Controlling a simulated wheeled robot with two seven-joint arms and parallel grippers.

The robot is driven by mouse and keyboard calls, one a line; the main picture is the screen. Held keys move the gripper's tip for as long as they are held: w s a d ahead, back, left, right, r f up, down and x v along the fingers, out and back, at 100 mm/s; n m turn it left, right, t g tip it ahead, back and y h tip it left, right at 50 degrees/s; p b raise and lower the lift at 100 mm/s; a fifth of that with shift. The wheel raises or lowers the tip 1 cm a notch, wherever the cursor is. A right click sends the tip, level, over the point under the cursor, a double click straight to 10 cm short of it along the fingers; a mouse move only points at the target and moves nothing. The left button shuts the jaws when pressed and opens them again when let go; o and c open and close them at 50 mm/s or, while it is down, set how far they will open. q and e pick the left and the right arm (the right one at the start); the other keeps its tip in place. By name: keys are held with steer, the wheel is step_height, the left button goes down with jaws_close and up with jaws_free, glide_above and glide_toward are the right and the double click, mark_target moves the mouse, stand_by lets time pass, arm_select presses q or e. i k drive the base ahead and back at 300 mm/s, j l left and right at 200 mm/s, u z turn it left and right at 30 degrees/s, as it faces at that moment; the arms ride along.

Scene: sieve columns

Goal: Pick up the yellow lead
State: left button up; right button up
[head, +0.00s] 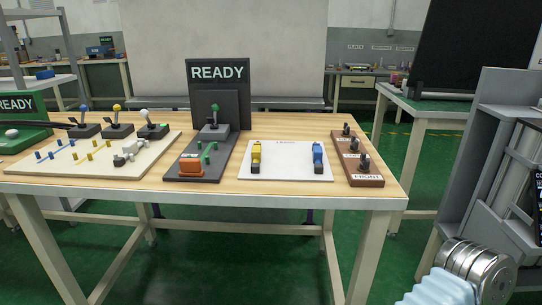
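The yellow lead (256,157) is most likely the yellow piece standing on the left part of a white mat (287,172) on the wooden table. A similar blue piece (318,157) stands on the right part of the same mat. The two are apart, with bare mat between them. Neither of my grippers is in view. A pale blue and silver arm part, apparently mine, shows at the bottom right, well away from the mat.
Left of the mat, a dark board (207,171) holds an orange block, green pegs and a READY sign (218,73). A brown FRONT block (366,180) with black knobs stands to the right. A cream board (50,163) with pegs and levers lies far left.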

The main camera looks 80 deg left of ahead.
mark_target(255, 168)
steer(key=i+u, duration=0.2)
steer(key=u, duration=0.3)
steer(key=i+l+u, duration=0.15)
steer(key=u, duration=0.3)
steer(key=i+l+u, duration=0.2)
steer(key=u, duration=0.3)
